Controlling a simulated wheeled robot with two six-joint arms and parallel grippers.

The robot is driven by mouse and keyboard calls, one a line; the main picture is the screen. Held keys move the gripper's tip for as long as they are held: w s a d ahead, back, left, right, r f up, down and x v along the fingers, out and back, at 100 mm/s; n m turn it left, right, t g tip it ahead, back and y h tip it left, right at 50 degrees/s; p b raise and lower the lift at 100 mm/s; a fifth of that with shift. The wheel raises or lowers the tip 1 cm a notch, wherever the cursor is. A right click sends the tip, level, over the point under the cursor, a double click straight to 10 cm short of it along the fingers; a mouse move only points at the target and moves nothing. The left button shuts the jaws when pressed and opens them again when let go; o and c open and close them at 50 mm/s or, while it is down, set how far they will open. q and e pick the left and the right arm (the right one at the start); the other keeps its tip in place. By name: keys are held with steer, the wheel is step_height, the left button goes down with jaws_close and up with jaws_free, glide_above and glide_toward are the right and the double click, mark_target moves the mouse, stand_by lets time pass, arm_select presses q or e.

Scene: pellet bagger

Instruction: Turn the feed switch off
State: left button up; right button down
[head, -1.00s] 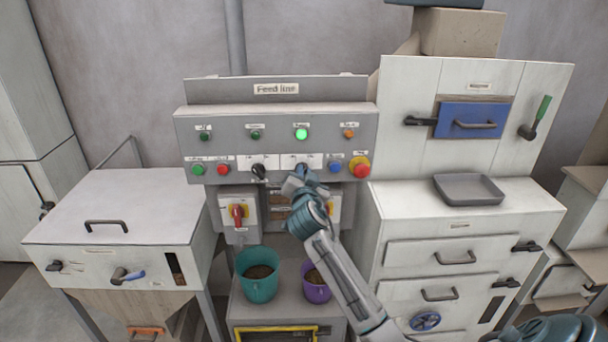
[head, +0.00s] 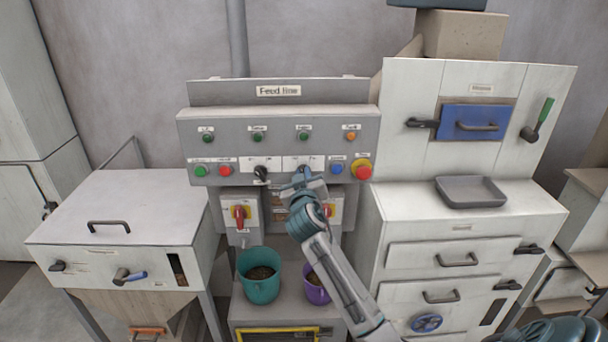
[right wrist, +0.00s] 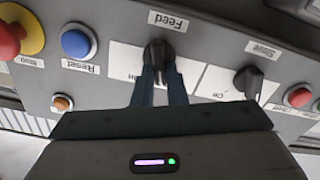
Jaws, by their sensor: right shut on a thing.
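The feed switch (right wrist: 159,52) is a black knob on a white plate, under a "Feed" label in the upside-down right wrist view. My right gripper (right wrist: 158,78) is shut on this knob, one finger on each side. In the head view my right gripper (head: 299,176) is at the panel's lower row and covers most of the switch. The lamp (head: 303,135) above the switch is dark green and unlit. The way the knob points is hard to tell between the fingers. My left gripper is not in view.
A second black knob (head: 260,172) is left of my gripper. A blue button (head: 337,169) and a red stop button (head: 362,172) are close on the right. Below are red-handled switches (head: 240,213), a teal bucket (head: 260,278) and a purple bucket (head: 316,290).

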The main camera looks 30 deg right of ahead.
steer(key=shift+n, duration=1)
steer(key=c, duration=1.5)
jaws_free()
steer(key=shift+w, duration=0.1)
steer(key=shift+o, duration=0.2)
steer(key=shift+a, duration=0.1)
steer(key=b+v, duration=0.3)
steer(key=v, duration=0.7)
steer(key=shift+s+b, duration=0.3)
steer(key=shift+s, duration=0.05)
steer(key=shift+a+f, duration=0.1)
steer(key=shift+a, duration=0.05)
